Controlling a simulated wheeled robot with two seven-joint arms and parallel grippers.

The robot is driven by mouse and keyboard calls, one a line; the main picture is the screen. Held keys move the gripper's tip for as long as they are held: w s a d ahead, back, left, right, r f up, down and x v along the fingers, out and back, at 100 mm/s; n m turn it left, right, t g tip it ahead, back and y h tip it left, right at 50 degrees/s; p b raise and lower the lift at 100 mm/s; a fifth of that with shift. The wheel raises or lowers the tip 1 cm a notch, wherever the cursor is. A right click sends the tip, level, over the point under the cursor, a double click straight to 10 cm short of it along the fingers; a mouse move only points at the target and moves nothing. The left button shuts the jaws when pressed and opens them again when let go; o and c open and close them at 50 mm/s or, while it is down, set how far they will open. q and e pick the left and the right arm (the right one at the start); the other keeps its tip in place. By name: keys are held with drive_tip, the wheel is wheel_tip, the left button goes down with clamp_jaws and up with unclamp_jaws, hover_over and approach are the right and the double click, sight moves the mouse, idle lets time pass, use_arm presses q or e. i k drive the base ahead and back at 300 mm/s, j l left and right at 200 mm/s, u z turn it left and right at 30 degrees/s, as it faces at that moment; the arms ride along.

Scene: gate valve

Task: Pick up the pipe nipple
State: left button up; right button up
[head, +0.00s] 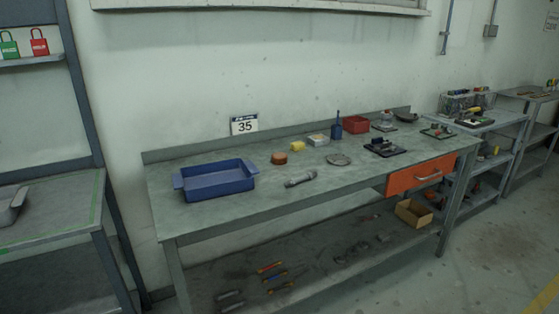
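A short grey metal cylinder (300,178), which looks like the pipe nipple, lies on its side near the front edge of the grey workbench (240,212), right of the blue tray. It is small in the head view, so threads cannot be made out. Nothing touches it. Neither of my grippers shows in the head view.
A blue tray (214,181) stands left on the bench. Near the cylinder are an orange-brown round item (279,158) and a grey disc (338,159). Several tools and a red bin (355,124) stand farther right. An orange drawer (421,174) hangs under the bench's right end.

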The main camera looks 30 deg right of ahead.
sight(292, 183)
drive_tip(key=i+j+z, duration=0.5)
drive_tip(key=j, duration=0.35)
drive_tip(key=i+j+z, duration=0.25)
drive_tip(key=i+j, duration=0.15)
drive_tip(key=j, duration=0.1)
